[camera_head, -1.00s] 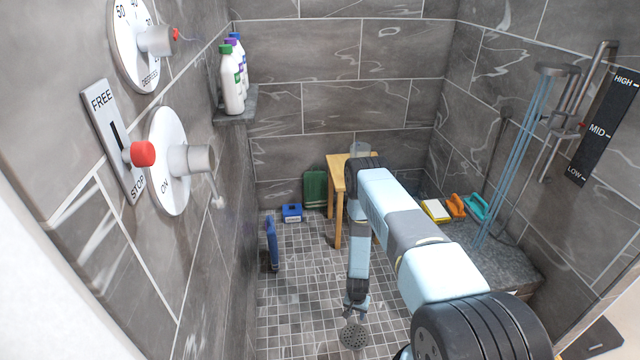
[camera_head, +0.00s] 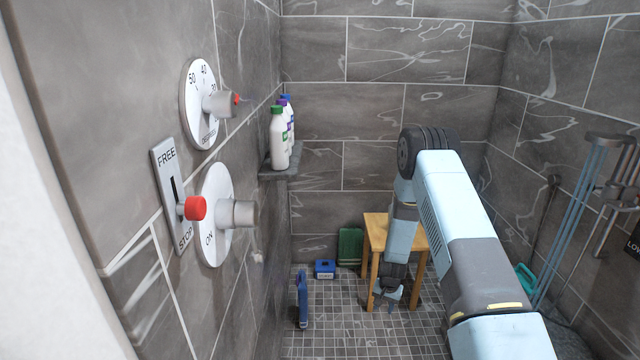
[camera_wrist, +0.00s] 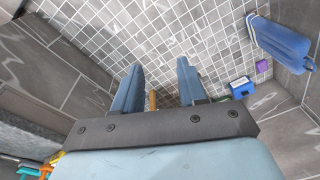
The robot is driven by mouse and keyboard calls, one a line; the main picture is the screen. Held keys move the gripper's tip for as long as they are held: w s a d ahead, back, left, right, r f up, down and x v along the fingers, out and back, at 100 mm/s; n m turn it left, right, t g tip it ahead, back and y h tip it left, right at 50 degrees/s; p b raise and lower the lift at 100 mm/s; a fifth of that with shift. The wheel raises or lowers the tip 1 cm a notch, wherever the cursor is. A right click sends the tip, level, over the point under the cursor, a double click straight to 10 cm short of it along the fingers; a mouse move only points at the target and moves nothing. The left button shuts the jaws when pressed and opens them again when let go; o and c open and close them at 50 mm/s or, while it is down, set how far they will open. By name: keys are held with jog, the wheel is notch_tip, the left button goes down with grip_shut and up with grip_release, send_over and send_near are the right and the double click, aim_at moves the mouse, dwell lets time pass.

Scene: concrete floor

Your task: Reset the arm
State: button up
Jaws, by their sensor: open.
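My gripper (camera_head: 387,299) hangs low at the end of my arm, pointing down, in front of the wooden stool in the head view. In the wrist view my gripper (camera_wrist: 158,82) shows two blue fingers spread apart, with tiled floor between them. Nothing is held. My arm reaches in from the lower right, with its elbow raised above the stool.
A wooden stool (camera_head: 375,246) stands close behind my gripper. A blue box (camera_head: 325,269), a green box (camera_head: 350,247) and a blue upright item (camera_head: 302,299) are on the floor. Bottles (camera_head: 279,138) stand on a left shelf. Wall dials (camera_head: 215,215) are at left.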

notch_tip(320, 180, up, 23)
jog(key=n+t, duration=0.1)
jog(key=s+r+n+t, duration=0.1)
jog(key=s+r, duration=0.2)
jog(key=r, duration=0.7)
jog(key=s+r, duration=0.3)
jog(key=r, duration=0.6)
jog(key=s+r+n+t, duration=0.1)
jog(key=s+r+n, duration=0.1)
jog(key=s+r, duration=1.55)
jog(key=s, duration=0.6)
jog(key=s+r+t, duration=0.1)
jog(key=s, duration=0.7)
jog(key=shift+s+d+r+n, duration=0.25)
jog(key=shift+s+r+n, duration=0.15)
